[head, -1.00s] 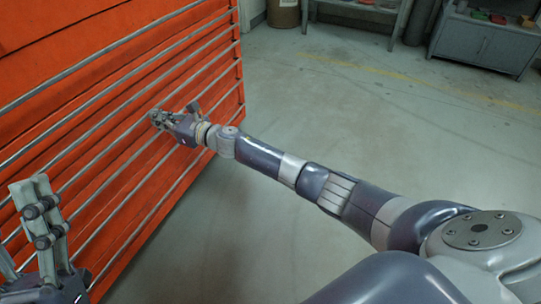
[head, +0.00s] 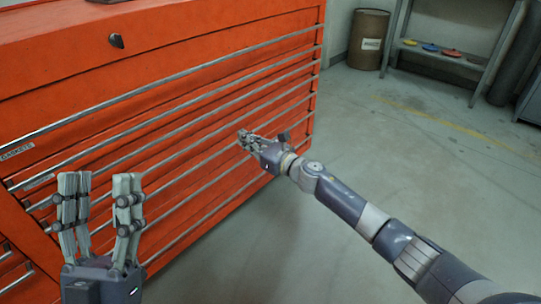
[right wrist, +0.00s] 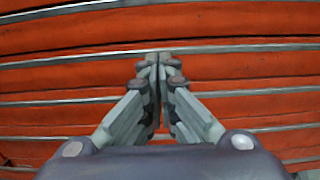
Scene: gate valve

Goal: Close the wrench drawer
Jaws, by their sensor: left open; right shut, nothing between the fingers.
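The orange tool chest (head: 200,62) fills the left of the head view, with a stack of wide drawers and long grey bar handles. A label reading GASKETS (head: 17,148) sits on an upper drawer; the label below it (head: 38,181) is too small to read, so I cannot tell which is the wrench drawer. The visible drawer fronts look about flush. My left gripper (head: 99,180) is open, fingers up, before the chest's left part.
A dark lock or knob (head: 116,41) sits on the chest's upper front. A brown drum (head: 368,40) and a grey shelf (head: 440,58) with coloured discs stand at the back. The floor (head: 340,130) right of the chest is clear.

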